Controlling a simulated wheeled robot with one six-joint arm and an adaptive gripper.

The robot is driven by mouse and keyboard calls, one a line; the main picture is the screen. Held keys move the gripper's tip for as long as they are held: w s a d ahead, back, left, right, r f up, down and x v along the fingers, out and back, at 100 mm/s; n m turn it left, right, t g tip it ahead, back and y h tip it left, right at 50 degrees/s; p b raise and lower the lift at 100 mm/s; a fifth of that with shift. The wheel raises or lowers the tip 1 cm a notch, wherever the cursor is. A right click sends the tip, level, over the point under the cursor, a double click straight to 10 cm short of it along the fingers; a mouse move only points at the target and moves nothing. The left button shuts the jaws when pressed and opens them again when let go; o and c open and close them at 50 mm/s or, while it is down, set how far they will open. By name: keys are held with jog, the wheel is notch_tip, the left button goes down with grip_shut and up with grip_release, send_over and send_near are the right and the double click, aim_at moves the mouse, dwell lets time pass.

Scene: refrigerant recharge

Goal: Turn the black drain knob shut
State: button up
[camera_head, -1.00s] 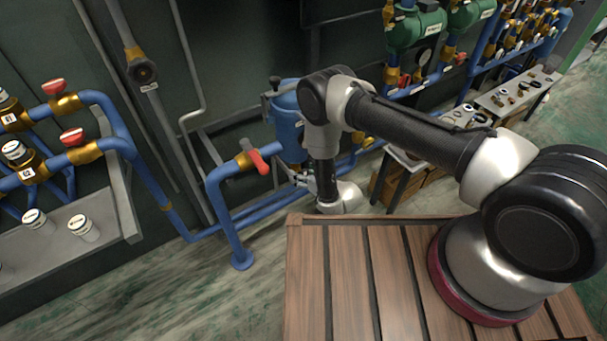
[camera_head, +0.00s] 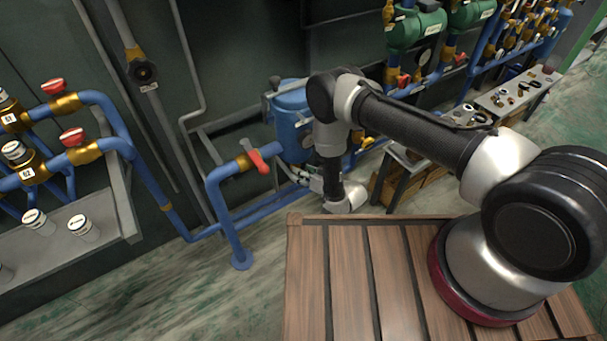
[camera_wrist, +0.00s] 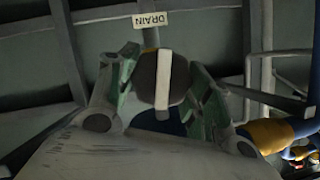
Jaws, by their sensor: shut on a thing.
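The black drain knob (camera_wrist: 150,80) shows in the middle of the wrist view, with a pale stripe across its face. A "DRAIN" label (camera_wrist: 150,20) is just above it, upside down. The green-padded fingers of my gripper (camera_wrist: 164,78) stand on either side of the knob and are shut on it. The stripe stands almost upright in this view. In the head view my wrist is low beside the blue tank (camera_head: 292,118), and the drain knob cannot be made out there.
A blue pipe with a red-handled valve (camera_head: 258,160) stands left of my wrist. A bench with small parts (camera_head: 515,92) is at the back right. A wooden slatted platform (camera_head: 345,290) lies under my arm. Another round black knob (camera_head: 142,70) is on a wall pipe.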

jog(key=m, duration=0.1)
jog(key=m+y, duration=0.1)
jog(key=shift+d+f+m+y, duration=0.1)
jog(key=shift+d+m+y, duration=0.05)
jog(key=shift+m+y, duration=0.15)
jog(key=m+y, duration=0.2)
jog(key=m, duration=0.1)
jog(key=shift+f+g, duration=0.1)
jog(key=shift+g, duration=0.3)
jog(key=m+y, duration=0.1)
jog(key=m, duration=0.3)
jog(key=shift+f+y, duration=0.1)
jog(key=shift+y, duration=0.3)
jog(key=shift+m+t+y, duration=0.4)
jog(key=shift+m+t, duration=0.3)
jog(key=shift+m, duration=0.7)
jog(key=o, duration=1)
jog(key=shift+o, duration=0.2)
jog(key=v, duration=1.2)
